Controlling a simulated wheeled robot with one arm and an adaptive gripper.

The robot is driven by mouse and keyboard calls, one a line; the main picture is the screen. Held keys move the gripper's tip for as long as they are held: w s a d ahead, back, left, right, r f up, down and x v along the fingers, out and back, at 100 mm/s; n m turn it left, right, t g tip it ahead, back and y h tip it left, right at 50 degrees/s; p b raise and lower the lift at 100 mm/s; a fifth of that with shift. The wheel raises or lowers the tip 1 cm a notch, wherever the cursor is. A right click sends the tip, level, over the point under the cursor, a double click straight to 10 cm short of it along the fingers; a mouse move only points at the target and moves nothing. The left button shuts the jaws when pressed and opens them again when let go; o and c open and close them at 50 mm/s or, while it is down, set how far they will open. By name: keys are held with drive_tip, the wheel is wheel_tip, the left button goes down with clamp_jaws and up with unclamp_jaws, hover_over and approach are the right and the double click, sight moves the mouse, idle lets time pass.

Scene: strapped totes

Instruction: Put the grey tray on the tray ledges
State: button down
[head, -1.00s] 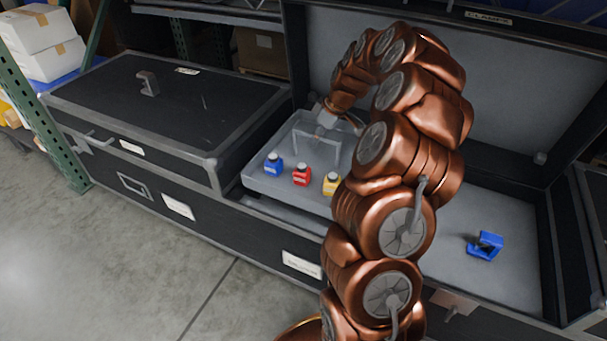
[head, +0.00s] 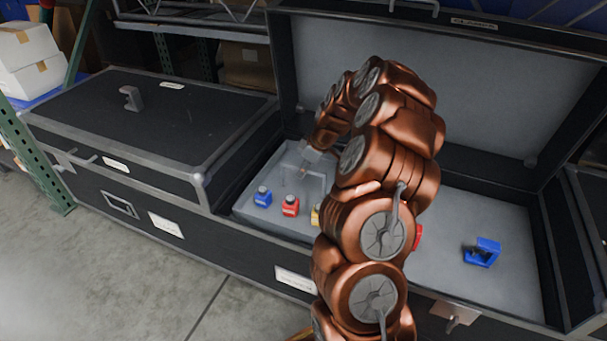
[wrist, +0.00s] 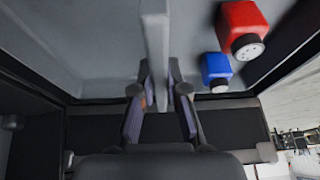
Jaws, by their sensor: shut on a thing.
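The grey tray (head: 247,208) is at the left end of the open case (head: 550,280), with its left edge close to the case's left wall. It carries a blue bottle (head: 262,197), a red bottle (head: 290,206) and a yellow bottle (head: 315,214), the last partly behind my arm. My gripper (head: 304,165) is shut on the tray's upright handle; in the wrist view, the fingers (wrist: 160,103) close around the grey handle bar (wrist: 157,45). The tray's right part is hidden by my arm. I cannot make out the tray ledges, or whether the tray rests on them.
A blue holder (head: 482,252) lies on the case floor at right, and a small red thing (head: 418,236) shows beside my arm. The open lid (head: 480,90) stands behind. A closed black case (head: 150,125) adjoins on the left. The case floor at right is mostly clear.

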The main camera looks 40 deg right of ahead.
drive_tip(key=shift+f, duration=0.55)
drive_tip(key=shift+r, duration=0.1)
drive_tip(key=c, duration=1.2)
unclamp_jaws()
